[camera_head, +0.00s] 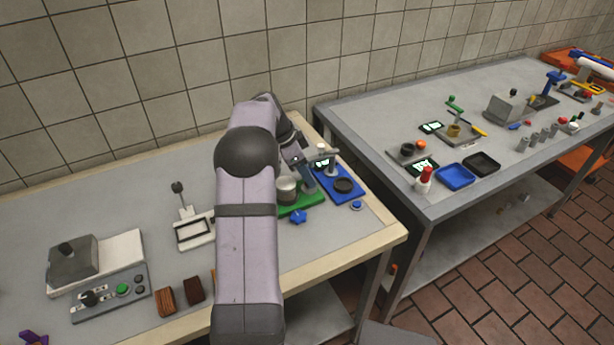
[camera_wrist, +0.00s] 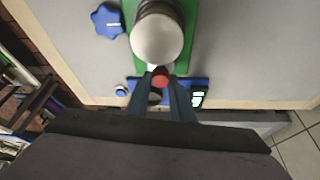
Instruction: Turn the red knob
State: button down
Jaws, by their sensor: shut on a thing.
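The red knob (camera_wrist: 160,74) shows in the wrist view between my gripper's fingertips, just below a silver-white round vessel (camera_wrist: 157,38). My gripper (camera_wrist: 160,80) is shut on the red knob. The vessel stands on a green base (camera_wrist: 184,58), which also shows in the head view (camera_head: 303,205). In the head view my gripper (camera_head: 307,182) is beside the silver vessel (camera_head: 286,188). The red knob cannot be made out in the head view, and my fingers partly hide its sides in the wrist view.
A blue base (camera_head: 350,195) with a dark round plate and a small display adjoins the green base. A blue star-shaped piece (camera_head: 298,216) lies in front. A press with a lever (camera_head: 195,228) stands to the left. A second table (camera_head: 370,130) is to the right.

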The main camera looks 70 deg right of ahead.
jog(key=shift+m, duration=0.5)
jog(key=c, duration=1.5)
grip_release()
jog(key=shift+c, duration=0.2)
jog(key=shift+w+r, duration=0.1)
jog(key=shift+r, duration=0.05)
jog(key=b+v, duration=0.1)
jog(key=v, duration=0.6)
jog(key=shift+d+r, duration=0.1)
